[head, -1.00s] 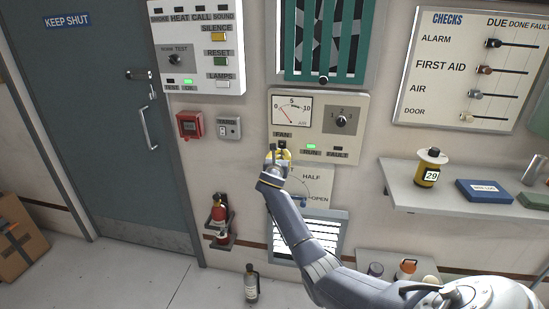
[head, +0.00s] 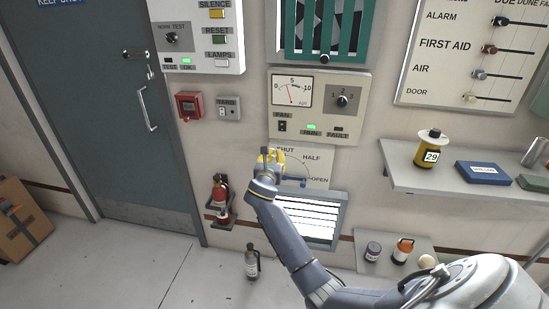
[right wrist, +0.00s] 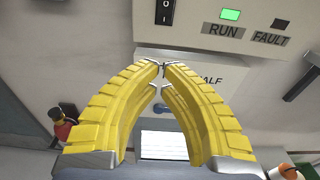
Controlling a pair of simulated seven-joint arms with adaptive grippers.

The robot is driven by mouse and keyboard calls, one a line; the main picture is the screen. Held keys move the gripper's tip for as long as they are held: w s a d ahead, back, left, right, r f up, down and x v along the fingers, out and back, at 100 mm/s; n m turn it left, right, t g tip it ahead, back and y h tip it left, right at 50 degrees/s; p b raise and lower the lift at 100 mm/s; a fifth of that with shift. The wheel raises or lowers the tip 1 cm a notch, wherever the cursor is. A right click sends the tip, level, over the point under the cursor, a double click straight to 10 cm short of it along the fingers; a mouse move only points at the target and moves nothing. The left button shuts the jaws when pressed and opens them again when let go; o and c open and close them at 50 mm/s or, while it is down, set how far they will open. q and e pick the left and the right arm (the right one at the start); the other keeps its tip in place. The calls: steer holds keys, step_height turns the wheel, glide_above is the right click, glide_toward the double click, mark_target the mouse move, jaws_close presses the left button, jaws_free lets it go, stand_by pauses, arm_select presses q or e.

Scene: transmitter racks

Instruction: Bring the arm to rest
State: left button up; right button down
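My right gripper (head: 270,155) has yellow fingers and is in front of the wall, just below the fan panel (head: 360,115), over the left part of the SHUT/HALF/OPEN plate (head: 318,158). In the right wrist view its fingertips (right wrist: 161,70) meet, with nothing seen between them. The fan switch (head: 282,126) is above the gripper and apart from it; it also shows in the right wrist view (right wrist: 165,12). The green RUN lamp (head: 311,127) is lit and the FAULT lamp is dark. My left gripper is not in view.
A lower shelf (head: 366,240) holds small containers. Fire extinguishers (head: 220,190) hang left of the gripper; another bottle (head: 251,262) stands on the floor. The floor at left is largely clear.

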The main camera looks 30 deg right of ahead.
steer(key=shift+s+a, duration=0.3)
stand_by(0.5)
